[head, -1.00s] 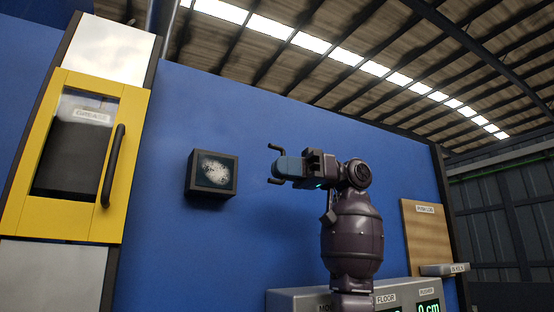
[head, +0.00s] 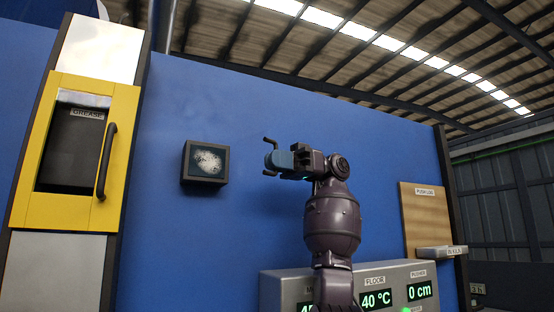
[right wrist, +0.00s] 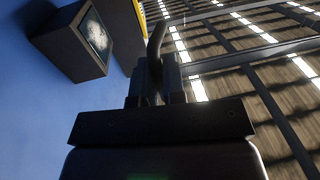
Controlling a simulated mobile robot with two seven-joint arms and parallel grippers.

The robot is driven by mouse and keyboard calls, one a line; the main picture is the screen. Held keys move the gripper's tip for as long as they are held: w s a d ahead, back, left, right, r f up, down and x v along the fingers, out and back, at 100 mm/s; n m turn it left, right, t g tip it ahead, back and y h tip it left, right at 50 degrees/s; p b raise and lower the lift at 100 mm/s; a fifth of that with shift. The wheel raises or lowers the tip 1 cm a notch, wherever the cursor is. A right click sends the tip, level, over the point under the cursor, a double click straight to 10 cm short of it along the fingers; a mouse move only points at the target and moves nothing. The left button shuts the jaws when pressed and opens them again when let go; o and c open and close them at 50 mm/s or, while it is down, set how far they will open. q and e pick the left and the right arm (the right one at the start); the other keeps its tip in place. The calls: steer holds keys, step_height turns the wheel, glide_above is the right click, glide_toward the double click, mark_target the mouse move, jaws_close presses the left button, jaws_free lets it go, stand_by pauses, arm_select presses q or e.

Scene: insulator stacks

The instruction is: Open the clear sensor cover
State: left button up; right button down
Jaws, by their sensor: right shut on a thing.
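A dark square box (head: 205,162) with a white-speckled face is fixed to the blue wall, left of my right gripper; I take it for the sensor. I cannot tell whether a clear cover lies over its face. The box also shows at upper left in the right wrist view (right wrist: 86,38). My right gripper (head: 284,160) is shut on a dark bent rod (head: 269,142), whose bent ends stick out above and below the fingers. The rod shows between the fingers in the right wrist view (right wrist: 156,42). The rod and the box are apart in the picture. My left gripper is not in view.
A yellow-framed door (head: 66,210) with a dark window, a "GREASE" label and a black handle (head: 106,160) stands at left. A grey display panel (head: 396,273) is low at right, behind my arm. A wooden board (head: 424,215) hangs further right. The blue wall around the box is bare.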

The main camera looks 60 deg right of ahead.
steer(key=c, duration=1.5)
jaws_free()
steer(key=shift+w, duration=0.15)
steer(key=v, duration=1)
steer(key=shift+s+d, duration=0.2)
steer(key=shift+d, duration=0.1)
